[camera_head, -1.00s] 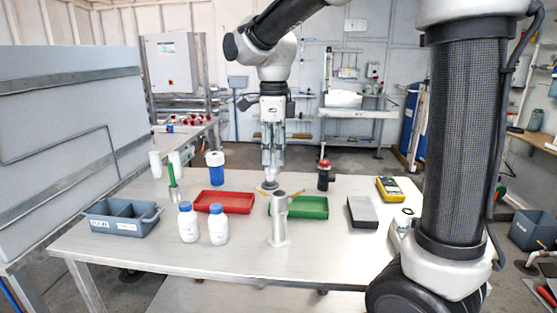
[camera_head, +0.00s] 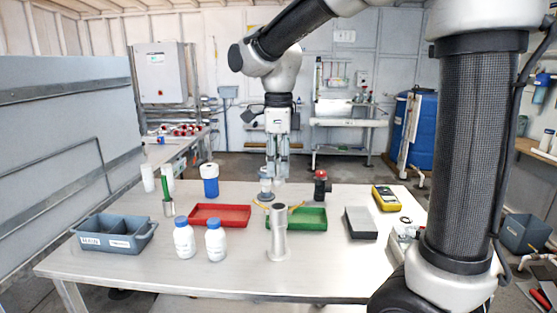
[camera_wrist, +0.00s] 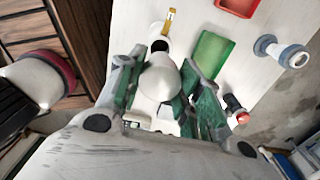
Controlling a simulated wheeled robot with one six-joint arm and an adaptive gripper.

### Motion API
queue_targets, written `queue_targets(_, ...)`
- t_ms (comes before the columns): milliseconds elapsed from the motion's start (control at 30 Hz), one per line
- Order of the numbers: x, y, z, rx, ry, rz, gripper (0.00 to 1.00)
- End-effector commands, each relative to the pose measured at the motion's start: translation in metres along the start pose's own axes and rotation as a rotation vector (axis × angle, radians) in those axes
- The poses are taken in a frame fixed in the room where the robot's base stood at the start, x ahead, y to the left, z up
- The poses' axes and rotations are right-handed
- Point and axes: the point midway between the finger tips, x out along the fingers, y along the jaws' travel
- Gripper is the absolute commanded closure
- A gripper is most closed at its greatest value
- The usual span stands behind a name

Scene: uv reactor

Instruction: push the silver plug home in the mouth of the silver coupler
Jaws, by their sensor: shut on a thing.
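The silver coupler (camera_head: 277,235) stands upright on the table, in front of the trays. In the wrist view its dark open mouth (camera_wrist: 160,46) shows just beyond the plug. My gripper (camera_head: 277,172) hangs over the table's far part, behind and above the coupler. In the wrist view its green-padded fingers are shut on the pale silver plug (camera_wrist: 160,80), which is apart from the mouth in the head view. The plug's gripped sides are partly hidden by the fingers.
A grey-blue flanged stand (camera_head: 266,186) is close under my gripper. A red-topped black fitting (camera_head: 320,187) stands to its right. A red tray (camera_head: 220,224) and green tray (camera_head: 311,226) flank the coupler from behind. White bottles (camera_head: 215,243) stand at left.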

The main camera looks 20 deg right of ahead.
Motion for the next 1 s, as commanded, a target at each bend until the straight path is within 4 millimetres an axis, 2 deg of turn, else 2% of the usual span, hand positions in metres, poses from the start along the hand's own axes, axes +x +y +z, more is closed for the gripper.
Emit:
queue_targets(300,0.032,0.0,0.0,0.0,0.001,0.001,0.89)
queue_targets(500,0.044,0.0,0.0,0.0,0.0,0.0,0.89)
queue_targets(1000,0.049,0.0,0.0,0.0,0.0,0.0,0.89)
